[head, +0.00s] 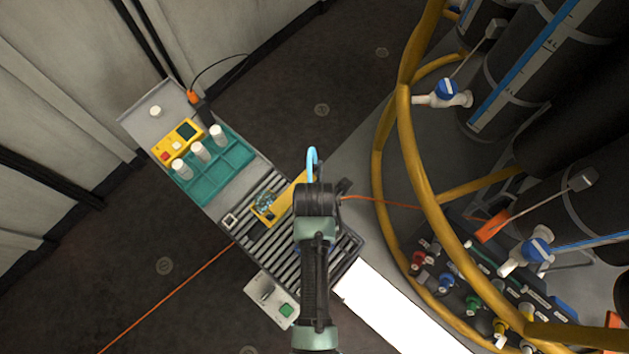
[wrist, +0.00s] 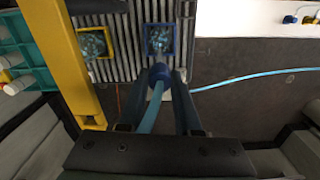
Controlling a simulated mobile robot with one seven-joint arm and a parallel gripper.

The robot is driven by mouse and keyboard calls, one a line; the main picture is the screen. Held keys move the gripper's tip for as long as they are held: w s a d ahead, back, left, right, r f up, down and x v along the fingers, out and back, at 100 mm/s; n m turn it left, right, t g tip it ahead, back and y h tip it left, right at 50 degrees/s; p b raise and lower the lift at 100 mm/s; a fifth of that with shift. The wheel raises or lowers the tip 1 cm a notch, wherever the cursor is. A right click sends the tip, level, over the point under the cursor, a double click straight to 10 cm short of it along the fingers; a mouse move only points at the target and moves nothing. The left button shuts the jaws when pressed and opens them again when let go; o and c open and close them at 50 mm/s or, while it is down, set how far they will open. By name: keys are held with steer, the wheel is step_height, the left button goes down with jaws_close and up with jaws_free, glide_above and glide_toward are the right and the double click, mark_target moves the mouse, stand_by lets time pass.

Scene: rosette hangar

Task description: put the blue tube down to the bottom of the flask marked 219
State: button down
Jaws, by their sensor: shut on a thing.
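My gripper (wrist: 159,78) is shut on the blue tube (wrist: 151,112) at a dark blue round piece between the fingertips. The tube runs back between the fingers, and a light blue length also crosses to the right. In the head view, a loop of the tube (head: 312,158) shows above my wrist, which hides the fingers. Just beyond the fingertips in the wrist view is a blue square frame (wrist: 146,42) with glassy contents. A yellow square frame (wrist: 82,54) with similar contents is to its left. I cannot read 219 on either, nor tell whether the tube's end is inside anything.
A yellow bar (wrist: 55,50) stands close left of my gripper. A yellow railing (head: 410,150) curves around dark tanks at right.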

steer(key=shift+f+b, duration=0.4)
steer(key=shift+f, duration=0.55)
steer(key=shift+f+b, duration=1.15)
steer(key=shift+f, duration=0.75)
steer(key=shift+f+b, duration=1.45)
steer(key=shift+f, duration=0.85)
jaws_free()
steer(key=shift+r, duration=0.15)
